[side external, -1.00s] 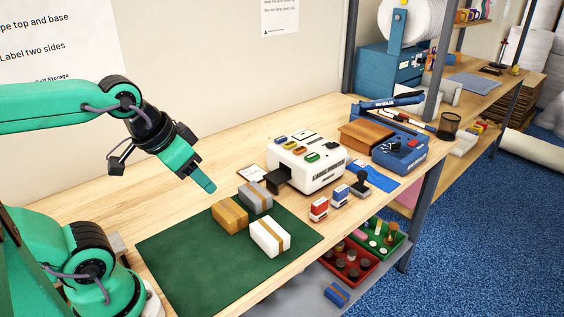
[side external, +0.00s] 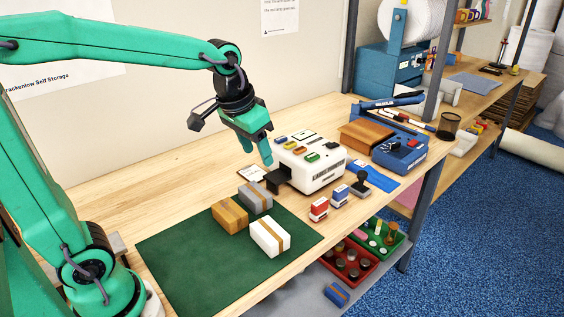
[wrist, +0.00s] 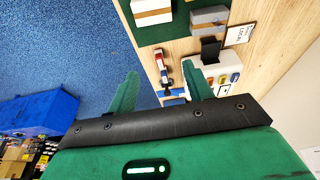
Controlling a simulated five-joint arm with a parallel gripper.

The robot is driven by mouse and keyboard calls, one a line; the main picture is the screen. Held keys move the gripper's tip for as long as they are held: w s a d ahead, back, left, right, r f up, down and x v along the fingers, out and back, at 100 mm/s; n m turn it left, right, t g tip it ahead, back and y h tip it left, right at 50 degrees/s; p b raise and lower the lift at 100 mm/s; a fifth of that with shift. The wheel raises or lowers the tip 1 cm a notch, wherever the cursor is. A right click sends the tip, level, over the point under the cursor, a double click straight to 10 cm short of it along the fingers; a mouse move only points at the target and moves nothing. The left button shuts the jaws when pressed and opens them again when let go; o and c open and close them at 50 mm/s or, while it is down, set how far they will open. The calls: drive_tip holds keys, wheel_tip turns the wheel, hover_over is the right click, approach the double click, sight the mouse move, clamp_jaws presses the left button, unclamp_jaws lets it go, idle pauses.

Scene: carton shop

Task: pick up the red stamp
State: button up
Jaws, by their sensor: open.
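The red stamp (side external: 319,208), red with a white lower part, stands near the front edge of the bench, left of a similar blue stamp (side external: 341,194). In the wrist view the red stamp (wrist: 159,58) shows small beyond the fingers, with the blue stamp (wrist: 164,76) just below it. My gripper (side external: 257,153) is open and empty, high above the bench near the label machine, apart from the red stamp and to its left in the side view. In the wrist view my gripper (wrist: 160,77) has its two green fingers spread wide.
A white label machine (side external: 318,174) stands behind the stamps. A black-handled stamp (side external: 360,184) is to their right. Several small cartons stand on or beside the green mat (side external: 180,270). A red bin (side external: 350,262) and a green bin (side external: 385,232) sit lower, past the bench edge.

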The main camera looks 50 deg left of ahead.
drive_tip(key=w+d+f+g, duration=0.1)
drive_tip(key=w+f, duration=0.2)
drive_tip(key=w, duration=0.3)
drive_tip(key=w+f+g, duration=0.1)
drive_tip(key=w+f, duration=0.2)
drive_tip(key=w, duration=0.2)
drive_tip(key=g, duration=0.1)
hover_over(320, 202)
wheel_tip(320, 202, down, 11)
drive_tip(key=shift+a+r, duration=0.1)
drive_tip(key=shift+r, duration=0.05)
drive_tip(key=shift+w+f, duration=0.2)
drive_tip(key=shift+s+f, duration=0.15)
drive_tip(key=shift+f, duration=3.75)
drive_tip(key=c, duration=1.1)
drive_tip(key=shift+r, duration=0.2)
